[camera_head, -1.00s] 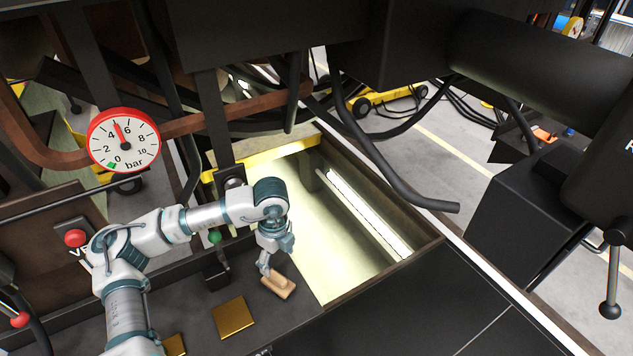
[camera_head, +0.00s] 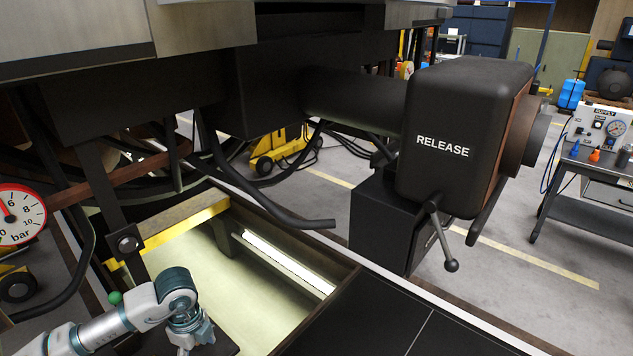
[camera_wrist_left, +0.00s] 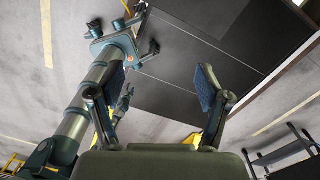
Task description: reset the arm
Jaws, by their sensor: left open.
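My left arm comes in at the lower left of the head view, with its wrist (camera_head: 188,332) at the bottom edge. Its fingers are not clearly visible there. In the left wrist view my left gripper (camera_wrist_left: 151,84) is open, its two blue-padded fingers wide apart with nothing between them. One of my own grey and teal limbs (camera_wrist_left: 88,95) shows behind the left finger. My right gripper is not seen in either view.
A lit pit (camera_head: 270,280) with a yellow edge bar (camera_head: 185,226) lies beside my left arm. A black box marked RELEASE (camera_head: 445,135) with a ball-ended lever (camera_head: 440,235) stands to the right. A pressure gauge (camera_head: 18,215) is at far left. Dark plates (camera_head: 400,310) cover the front.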

